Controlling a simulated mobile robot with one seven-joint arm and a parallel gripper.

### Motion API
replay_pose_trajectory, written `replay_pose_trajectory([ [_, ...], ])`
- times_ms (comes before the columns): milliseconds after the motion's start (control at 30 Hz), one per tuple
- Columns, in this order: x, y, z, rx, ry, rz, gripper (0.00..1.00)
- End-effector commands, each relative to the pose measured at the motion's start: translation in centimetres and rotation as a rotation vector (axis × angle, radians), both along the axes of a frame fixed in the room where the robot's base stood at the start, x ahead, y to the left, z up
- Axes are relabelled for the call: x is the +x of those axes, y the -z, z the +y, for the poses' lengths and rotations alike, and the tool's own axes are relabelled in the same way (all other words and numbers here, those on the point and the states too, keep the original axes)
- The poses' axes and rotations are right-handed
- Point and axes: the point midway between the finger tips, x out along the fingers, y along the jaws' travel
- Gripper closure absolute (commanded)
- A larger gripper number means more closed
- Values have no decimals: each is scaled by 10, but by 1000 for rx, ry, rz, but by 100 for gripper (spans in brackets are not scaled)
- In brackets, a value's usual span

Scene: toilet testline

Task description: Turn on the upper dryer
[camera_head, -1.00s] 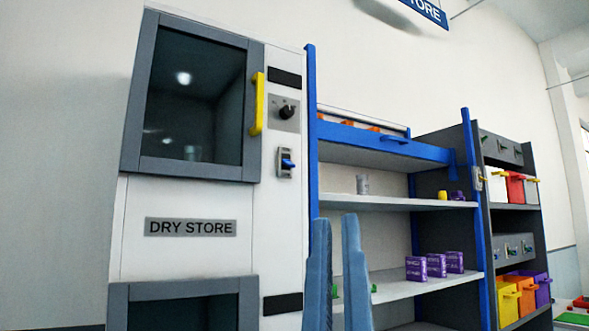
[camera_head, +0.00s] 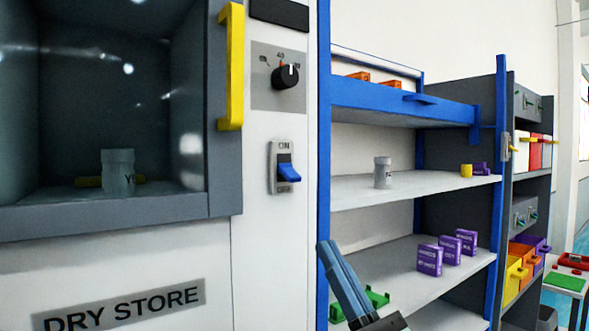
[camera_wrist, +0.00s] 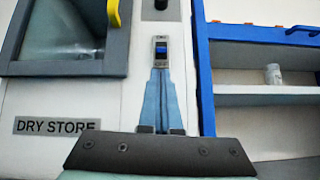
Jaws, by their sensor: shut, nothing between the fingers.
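The upper dryer (camera_head: 222,193) is a white and grey cabinet with a dark glass door at the left of the head view. Its switch (camera_head: 279,167) is a grey plate marked ON at the top, with a blue lever (camera_head: 287,172) sticking out and slanting downward. The switch also shows in the wrist view (camera_wrist: 161,50), straight above the fingertips. My gripper (camera_head: 325,246) is below and right of the switch in the head view, apart from it. In the wrist view my gripper (camera_wrist: 160,72) has its blue fingers together, with nothing between them.
A black knob (camera_head: 286,76) sits above the switch, and a yellow door handle (camera_head: 231,66) to its left. A white jar (camera_head: 118,172) stands behind the glass. Right of the dryer, a blue-framed shelf (camera_head: 410,187) holds purple boxes (camera_head: 430,260) and a grey jar (camera_head: 382,172).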

Motion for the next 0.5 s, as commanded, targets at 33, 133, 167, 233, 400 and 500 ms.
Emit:
replay_pose_trajectory([
  [33,3,-1,0,-33,14,2,100],
  [133,6,5,1,-74,30,3,100],
  [167,6,6,1,-80,33,2,100],
  [233,6,8,2,-85,35,2,100],
  [400,6,8,2,-82,33,2,100],
  [500,7,6,2,-82,32,1,100],
])
